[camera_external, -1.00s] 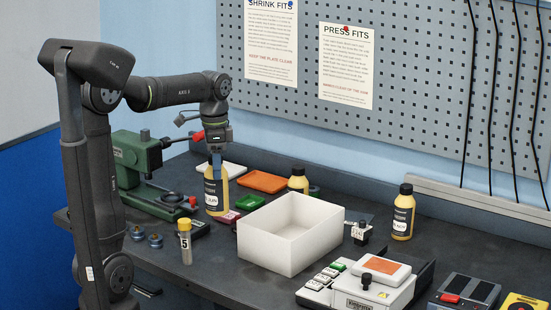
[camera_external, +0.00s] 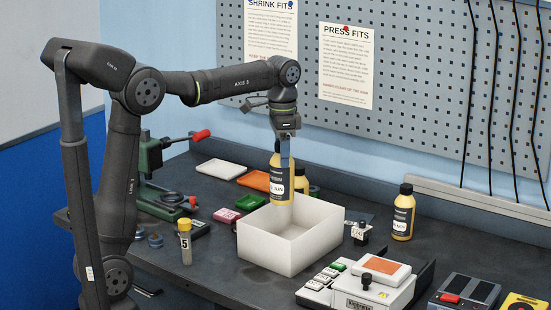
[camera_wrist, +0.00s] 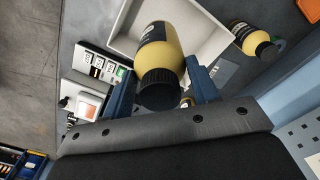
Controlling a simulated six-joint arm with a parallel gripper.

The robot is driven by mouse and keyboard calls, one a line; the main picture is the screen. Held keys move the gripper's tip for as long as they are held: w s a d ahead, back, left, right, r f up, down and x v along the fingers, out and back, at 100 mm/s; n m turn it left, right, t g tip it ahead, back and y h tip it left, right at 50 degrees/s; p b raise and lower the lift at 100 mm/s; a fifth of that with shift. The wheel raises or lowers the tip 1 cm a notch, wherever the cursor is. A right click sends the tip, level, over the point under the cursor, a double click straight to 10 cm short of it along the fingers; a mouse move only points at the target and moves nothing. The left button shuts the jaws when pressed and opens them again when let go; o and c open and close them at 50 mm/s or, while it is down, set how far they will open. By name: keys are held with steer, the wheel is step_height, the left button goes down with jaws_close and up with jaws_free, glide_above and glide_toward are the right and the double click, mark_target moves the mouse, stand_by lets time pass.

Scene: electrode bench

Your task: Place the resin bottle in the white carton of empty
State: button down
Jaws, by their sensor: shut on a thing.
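My gripper (camera_external: 284,150) is shut on a yellow bottle (camera_external: 278,180) with a dark label and black cap. The bottle is upright, its lower end over the back left part of the white carton (camera_external: 290,251). Whether its base is below the rim I cannot tell. In the wrist view the bottle (camera_wrist: 165,60) sits between the two blue fingers (camera_wrist: 163,95), with the white carton (camera_wrist: 125,45) beneath. The label text is too small to read surely.
Another yellow bottle (camera_external: 403,212) stands right of the carton, and one (camera_external: 314,190) is partly hidden behind it. An orange tray (camera_external: 254,180), a white tray (camera_external: 221,169) and a green press (camera_external: 150,165) lie left. A small yellow-capped vial (camera_external: 185,241) stands in front.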

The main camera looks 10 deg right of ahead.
mark_target(286, 195)
step_height(286, 195, down, 15)
steer(key=shift+s+d, duration=0.2)
steer(key=shift+d, duration=0.25)
stand_by(0.3)
steer(key=shift+f, duration=0.1)
steer(key=c, duration=0.5)
jaws_free()
step_height(286, 195, up, 12)
steer(key=shift+r, duration=0.1)
steer(key=shift+f, duration=4.45)
